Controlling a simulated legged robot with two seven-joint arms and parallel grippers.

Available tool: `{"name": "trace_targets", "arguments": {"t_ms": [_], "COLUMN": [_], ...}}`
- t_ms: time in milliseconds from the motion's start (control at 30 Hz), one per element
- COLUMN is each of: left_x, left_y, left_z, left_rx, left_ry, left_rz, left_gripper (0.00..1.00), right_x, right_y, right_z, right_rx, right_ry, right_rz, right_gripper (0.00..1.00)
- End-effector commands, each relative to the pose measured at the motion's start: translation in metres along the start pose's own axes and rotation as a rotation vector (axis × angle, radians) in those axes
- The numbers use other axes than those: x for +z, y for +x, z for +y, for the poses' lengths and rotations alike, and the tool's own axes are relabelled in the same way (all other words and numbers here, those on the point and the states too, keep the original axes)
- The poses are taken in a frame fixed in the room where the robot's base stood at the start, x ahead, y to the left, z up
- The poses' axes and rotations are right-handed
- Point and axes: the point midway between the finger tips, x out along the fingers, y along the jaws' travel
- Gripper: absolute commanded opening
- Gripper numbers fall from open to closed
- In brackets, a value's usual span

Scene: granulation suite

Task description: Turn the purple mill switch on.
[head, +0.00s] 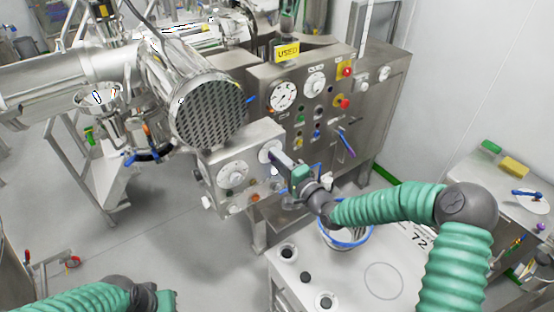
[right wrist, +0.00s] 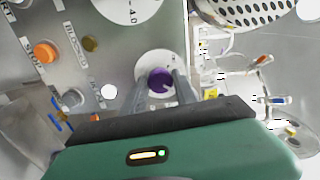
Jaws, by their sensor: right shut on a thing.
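The purple mill switch (right wrist: 160,80) is a round purple knob on a pale round plate on the steel control box. In the right wrist view my right gripper (right wrist: 162,88) has its two grey fingers on either side of the knob, shut on it. In the head view my right gripper (head: 272,156) reaches the front of the small control box (head: 215,150) and hides the knob. Which way the switch points cannot be told. My left arm shows at the lower left of the head view, and its fingers are not clearly seen.
An orange button (right wrist: 46,52) and a large white dial (right wrist: 130,8) are near the knob. A larger panel with a gauge (head: 283,95) stands behind. A perforated steel drum end (head: 208,112) is at upper left. A white table (head: 385,285) lies below my right arm.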

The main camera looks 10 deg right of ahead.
Motion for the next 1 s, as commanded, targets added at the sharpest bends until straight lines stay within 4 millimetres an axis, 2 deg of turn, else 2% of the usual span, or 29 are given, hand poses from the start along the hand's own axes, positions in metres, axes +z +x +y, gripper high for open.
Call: {"name": "trace_targets", "arguments": {"t_ms": [267, 733, 767, 900, 1000], "left_x": [-0.0001, -0.0001, -0.0001, -0.0001, -0.0002], "left_y": [-0.0007, -0.0006, -0.0006, -0.0006, -0.0007], "left_z": [0.0000, 0.0000, 0.0000, 0.0000, 0.0000], "left_rx": [0.000, 0.000, 0.000, 0.000, 0.000], "left_ry": [0.000, 0.000, 0.000, 0.000, 0.000], "left_rz": [0.000, 0.000, 0.000, 0.000, 0.000], "left_gripper": [0.00, 0.00, 0.00, 0.00, 0.00], "right_x": [-0.0029, -0.0024, -0.0024, -0.0017, -0.0011], "right_y": [-0.0006, -0.0008, -0.0008, -0.0006, -0.0006], "right_z": [0.0020, 0.0032, 0.0032, 0.0025, 0.0018], "right_rx": [0.004, 0.006, 0.006, 0.005, 0.004], "right_ry": [0.080, 0.093, 0.093, 0.091, 0.091], "right_rz": [0.006, 0.005, 0.005, 0.004, 0.002], "right_gripper": [0.00, 0.00, 0.38, 0.56, 0.56]}}
